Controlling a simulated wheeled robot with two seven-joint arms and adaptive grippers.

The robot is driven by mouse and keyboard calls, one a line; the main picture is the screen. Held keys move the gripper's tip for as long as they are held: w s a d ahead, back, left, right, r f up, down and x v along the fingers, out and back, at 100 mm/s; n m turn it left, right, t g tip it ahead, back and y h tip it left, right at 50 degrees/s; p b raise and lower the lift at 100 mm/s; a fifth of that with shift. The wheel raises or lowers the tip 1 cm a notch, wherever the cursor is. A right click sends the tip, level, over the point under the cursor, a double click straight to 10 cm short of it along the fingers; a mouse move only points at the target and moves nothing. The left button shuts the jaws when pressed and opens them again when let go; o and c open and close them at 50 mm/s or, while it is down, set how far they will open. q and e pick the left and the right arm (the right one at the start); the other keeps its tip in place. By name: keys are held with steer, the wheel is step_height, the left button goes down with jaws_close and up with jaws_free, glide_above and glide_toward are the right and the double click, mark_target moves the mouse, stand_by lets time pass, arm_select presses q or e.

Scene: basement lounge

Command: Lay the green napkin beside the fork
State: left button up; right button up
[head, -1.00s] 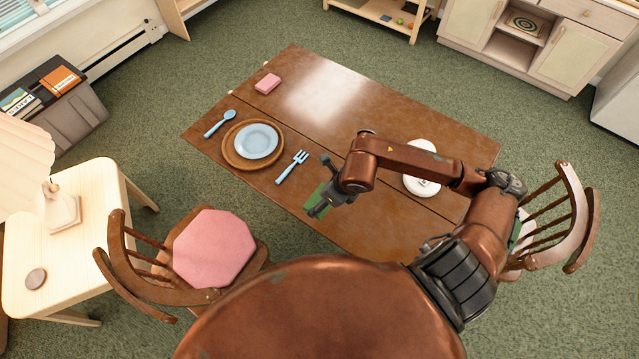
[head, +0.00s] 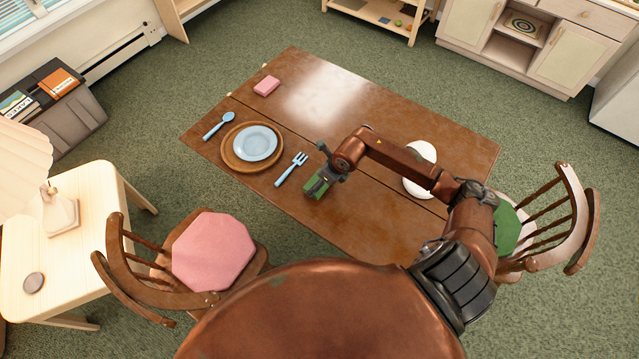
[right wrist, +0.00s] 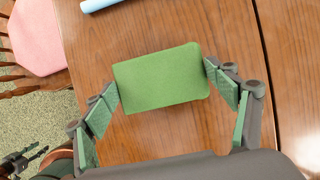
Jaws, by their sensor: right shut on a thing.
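The green napkin (head: 312,194) is a small folded block between the fingers of my right gripper (head: 319,185), just right of the fork. In the right wrist view the napkin (right wrist: 160,80) is squeezed at its two short ends by the fingers of the gripper (right wrist: 162,86). The light blue fork (head: 291,169) lies on the table near its front-left edge. Part of its handle (right wrist: 98,4) shows at the top of the right wrist view. I cannot tell whether the napkin touches the wood.
A blue plate (head: 255,143) on a round wooden mat (head: 231,160) sits left of the fork, with a blue spoon (head: 217,126) beyond. A pink block (head: 267,86) lies farther back. A white round dish (head: 421,160) is partly behind my right arm. The brown table (head: 330,222) is bare around the napkin.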

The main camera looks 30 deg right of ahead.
steer(key=shift+f, duration=0.95)
steer(key=o, duration=1)
steer(key=v, duration=1.2)
steer(key=shift+s+p, duration=0.1)
steer(key=shift+p, duration=0.2)
